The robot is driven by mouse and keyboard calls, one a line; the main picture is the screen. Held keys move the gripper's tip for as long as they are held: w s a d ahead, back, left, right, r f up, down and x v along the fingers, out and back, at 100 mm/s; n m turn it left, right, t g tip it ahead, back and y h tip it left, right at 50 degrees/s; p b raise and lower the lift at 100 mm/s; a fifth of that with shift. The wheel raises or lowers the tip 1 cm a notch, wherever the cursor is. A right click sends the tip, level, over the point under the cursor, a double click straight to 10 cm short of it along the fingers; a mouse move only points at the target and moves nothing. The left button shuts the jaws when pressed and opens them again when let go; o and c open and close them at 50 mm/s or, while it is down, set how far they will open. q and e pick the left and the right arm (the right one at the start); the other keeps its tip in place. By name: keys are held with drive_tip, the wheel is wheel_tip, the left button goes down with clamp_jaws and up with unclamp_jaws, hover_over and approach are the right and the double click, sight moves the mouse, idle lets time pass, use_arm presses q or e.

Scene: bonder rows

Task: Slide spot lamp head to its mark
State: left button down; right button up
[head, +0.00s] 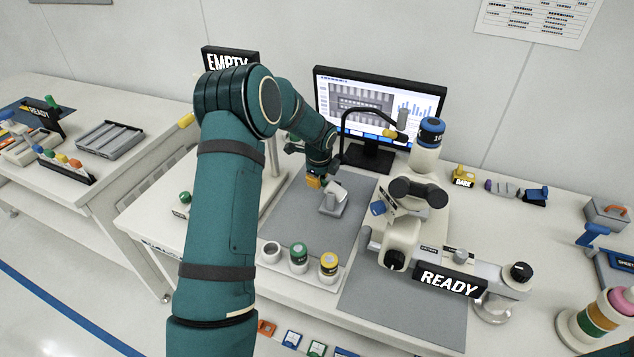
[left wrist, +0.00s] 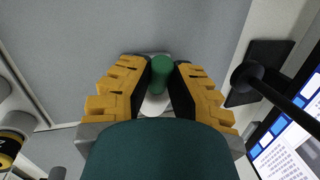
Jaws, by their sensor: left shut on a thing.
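In the left wrist view my left gripper (left wrist: 160,78) is shut on a green knob (left wrist: 161,72) standing on a pale base (left wrist: 155,104). The pale grey piece (head: 333,200) beside my fingers in the head view seems to be that base. No mark can be made out. My right gripper is out of view.
A microscope-like machine (head: 402,232) with a READY sign (head: 449,283) stands just right of the mat (head: 300,212). A tray with small jars (head: 299,257) is in front. The gooseneck's black base (left wrist: 258,72) is close to the gripper. The monitor (head: 378,105) stands behind.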

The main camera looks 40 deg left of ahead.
use_arm(q)
drive_tip(key=shift+d+r+y+b, duration=0.25)
drive_tip(key=shift+d+y+b, duration=0.15)
drive_tip(key=shift+y, duration=0.4)
drive_tip(key=c, duration=0.8)
unclamp_jaws()
drive_tip(key=shift+c, duration=0.2)
drive_tip(key=v, duration=1.2)
drive_tip(key=shift+w, duration=0.25)
